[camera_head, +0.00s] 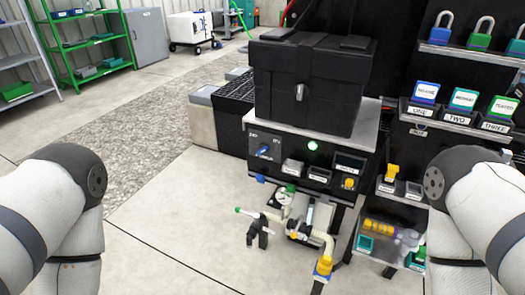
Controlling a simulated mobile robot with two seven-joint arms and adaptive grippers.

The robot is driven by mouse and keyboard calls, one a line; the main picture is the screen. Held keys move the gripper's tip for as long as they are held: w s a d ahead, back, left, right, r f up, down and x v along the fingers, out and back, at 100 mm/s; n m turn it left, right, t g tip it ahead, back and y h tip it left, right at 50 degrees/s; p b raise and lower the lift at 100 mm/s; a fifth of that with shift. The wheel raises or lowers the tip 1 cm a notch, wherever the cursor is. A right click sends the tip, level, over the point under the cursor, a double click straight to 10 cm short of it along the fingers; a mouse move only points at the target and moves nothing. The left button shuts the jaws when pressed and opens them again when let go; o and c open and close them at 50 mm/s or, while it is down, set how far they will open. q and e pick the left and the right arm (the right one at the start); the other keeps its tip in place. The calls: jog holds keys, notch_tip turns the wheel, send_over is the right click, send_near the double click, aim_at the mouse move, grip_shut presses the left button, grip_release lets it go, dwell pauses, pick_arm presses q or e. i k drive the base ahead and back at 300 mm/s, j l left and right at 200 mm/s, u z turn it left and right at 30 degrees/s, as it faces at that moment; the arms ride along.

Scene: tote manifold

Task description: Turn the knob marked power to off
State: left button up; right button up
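A black control panel (281,153) runs along the front of a grey-topped stand under a large black tote. A blue knob (264,151) sits at the panel's left end, with small markings too small to read. Its handle looks slanted. A lit green lamp (312,146) is to its right. A yellow knob (349,183) is at the panel's lower right. I cannot read which knob is marked power. My two arms show at the left and right edges, well apart from the panel. Neither gripper is in view.
The black tote (311,85) stands above the panel. Pipes and valves (290,215) with a green-tipped lever stick out below. At right, a rack (448,122) holds padlocks, labelled blocks and bins. Green shelves (85,45) stand far left.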

aim_at(264, 149)
jog(key=i+j+z, duration=0.25)
jog(key=z, duration=0.15)
jog(key=i+j+z, duration=0.35)
jog(key=k, duration=0.05)
